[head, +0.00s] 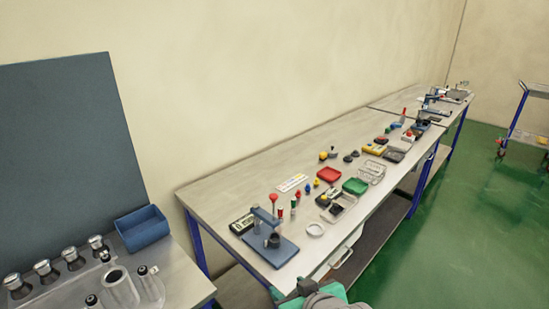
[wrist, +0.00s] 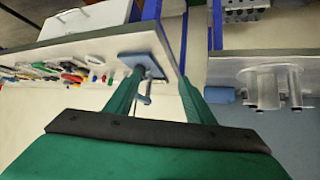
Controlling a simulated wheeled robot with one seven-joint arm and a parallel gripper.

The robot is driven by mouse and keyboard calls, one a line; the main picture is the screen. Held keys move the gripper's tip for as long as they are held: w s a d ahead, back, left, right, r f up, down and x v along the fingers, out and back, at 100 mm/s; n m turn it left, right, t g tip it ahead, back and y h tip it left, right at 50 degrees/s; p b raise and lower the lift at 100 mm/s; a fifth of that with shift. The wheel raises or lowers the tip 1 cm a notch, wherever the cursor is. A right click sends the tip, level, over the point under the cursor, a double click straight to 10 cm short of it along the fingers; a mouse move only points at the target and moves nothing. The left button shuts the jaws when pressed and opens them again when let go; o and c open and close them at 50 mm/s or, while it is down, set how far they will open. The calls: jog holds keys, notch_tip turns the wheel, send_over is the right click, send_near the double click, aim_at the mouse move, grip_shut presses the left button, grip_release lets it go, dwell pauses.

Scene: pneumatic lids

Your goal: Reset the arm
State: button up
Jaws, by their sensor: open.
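My gripper (wrist: 160,80) shows in the wrist view as two green fingers set apart on a dark bar, open, with nothing between the tips held. Behind the fingertips, some way off, is the small press with a blue base (wrist: 152,62). In the head view only a green and grey part of my arm shows at the bottom edge, below the long bench; the fingertips cannot be made out there. The press (head: 271,244) stands at the near end of that bench, apart from my arm.
The long bench (head: 235,187) holds a red tray (head: 329,174), a green tray (head: 355,187), a white ring (head: 315,230) and several small parts. A left bench carries a blue bin (head: 142,228) and metal cylinders (head: 122,288). Green floor (head: 455,225) is clear at right.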

jog(key=s+a+f+m+t, duration=0.1)
jog(key=a+f+m, duration=0.1)
jog(key=f, duration=0.4)
jog(key=s+a+f+m+t, duration=0.2)
jog(key=f, duration=0.4)
jog(key=s+f+m+t+h, duration=0.1)
jog(key=s+f+m+h, duration=0.15)
jog(key=s+f, duration=0.45)
jog(key=s+r+n+t+h, duration=0.1)
jog(key=s+r+n+t, duration=0.1)
jog(key=s, duration=2)
jog(key=shift+d, duration=0.2)
